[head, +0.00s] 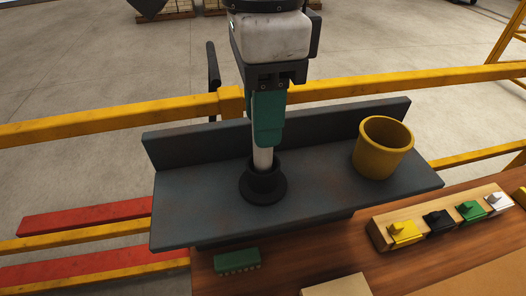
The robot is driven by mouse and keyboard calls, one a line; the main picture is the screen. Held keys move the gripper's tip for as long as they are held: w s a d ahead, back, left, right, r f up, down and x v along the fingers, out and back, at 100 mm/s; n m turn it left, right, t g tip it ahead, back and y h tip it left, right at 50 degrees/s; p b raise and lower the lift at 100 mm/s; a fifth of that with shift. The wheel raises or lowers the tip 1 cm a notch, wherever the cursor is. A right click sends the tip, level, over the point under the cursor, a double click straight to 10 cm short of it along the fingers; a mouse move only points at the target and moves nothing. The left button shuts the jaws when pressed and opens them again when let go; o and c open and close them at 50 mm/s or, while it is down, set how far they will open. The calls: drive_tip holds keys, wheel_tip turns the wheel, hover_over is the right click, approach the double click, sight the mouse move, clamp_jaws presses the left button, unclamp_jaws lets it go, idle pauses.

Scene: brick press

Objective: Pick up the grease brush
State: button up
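A pale, upright rod, likely the grease brush's handle (263,158), stands in a round black holder (264,186) on the dark grey shelf. Its lower end is hidden inside the holder, so no bristles show. My gripper (268,118) points down from above at the rod's upper part. A teal finger covers part of the rod, and the rod's pale edge shows along the finger's left side. The other finger is hidden, so I cannot tell whether the fingers are closed on the rod or only around it.
A yellow cup (382,148) stands on the shelf (320,190) to the right. A wooden block with several coloured switches (405,233) is at the right on the brown table (360,262). A green brick (237,260) lies in front. Yellow rails (110,127) run behind the shelf.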

clamp_jaws()
drive_tip(key=shift+r, duration=0.15)
